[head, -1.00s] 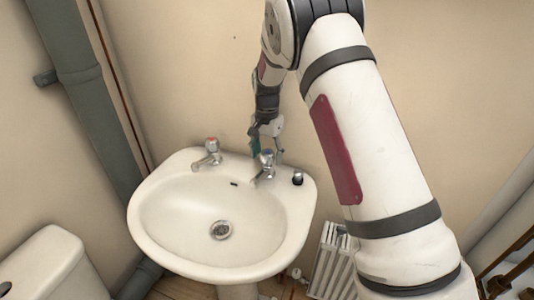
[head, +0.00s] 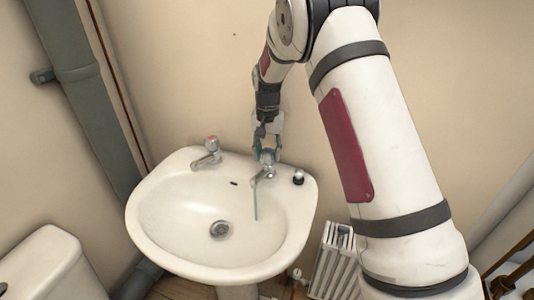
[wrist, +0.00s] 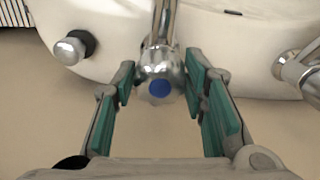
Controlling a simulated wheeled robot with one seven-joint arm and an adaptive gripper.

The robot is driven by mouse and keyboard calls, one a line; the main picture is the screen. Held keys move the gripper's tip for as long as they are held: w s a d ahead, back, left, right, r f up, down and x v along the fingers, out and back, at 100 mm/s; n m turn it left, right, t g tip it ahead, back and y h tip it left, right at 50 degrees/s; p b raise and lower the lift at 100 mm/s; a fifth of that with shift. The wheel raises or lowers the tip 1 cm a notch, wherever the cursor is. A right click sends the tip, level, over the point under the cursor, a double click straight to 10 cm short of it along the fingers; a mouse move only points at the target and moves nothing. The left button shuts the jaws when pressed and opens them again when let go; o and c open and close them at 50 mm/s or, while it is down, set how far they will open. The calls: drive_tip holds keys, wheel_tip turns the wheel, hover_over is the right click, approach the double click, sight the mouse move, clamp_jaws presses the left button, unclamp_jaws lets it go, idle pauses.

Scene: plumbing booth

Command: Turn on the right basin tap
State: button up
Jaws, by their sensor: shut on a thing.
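The right basin tap (head: 264,172) is chrome and stands on the back right rim of the white basin (head: 150,232). In the wrist view its round head (wrist: 160,82) has a blue dot and sits between my fingers. My gripper (head: 267,152) comes down from above and is shut on the tap head, with green pads (wrist: 194,78) on either side. A thin stream of water (head: 256,205) runs from the spout into the bowl. The left tap (head: 208,152) has a red dot and shows no water.
A small chrome and black plug (head: 298,178) lies on the rim right of the tap. The drain (head: 220,230) is in the bowl's middle. The wall (head: 200,70) is close behind. A white radiator (head: 330,262) stands below right and a cistern (head: 50,262) at lower left.

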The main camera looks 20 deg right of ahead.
drive_tip(key=n+b, duration=0.1)
drive_tip(key=n, duration=0.4)
drive_tip(key=shift+n, duration=0.3)
drive_tip(key=n+b, duration=0.1)
drive_tip(key=n, duration=0.3)
drive_tip(key=shift+d, duration=0.1)
drive_tip(key=n, duration=0.5)
drive_tip(key=shift+d+n, duration=0.1)
drive_tip(key=shift+n, duration=2.5)
drive_tip(key=shift+w, duration=0.1)
drive_tip(key=o, duration=1.2)
drive_tip(key=shift+c, duration=0.2)
drive_tip(key=shift+r, duration=0.1)
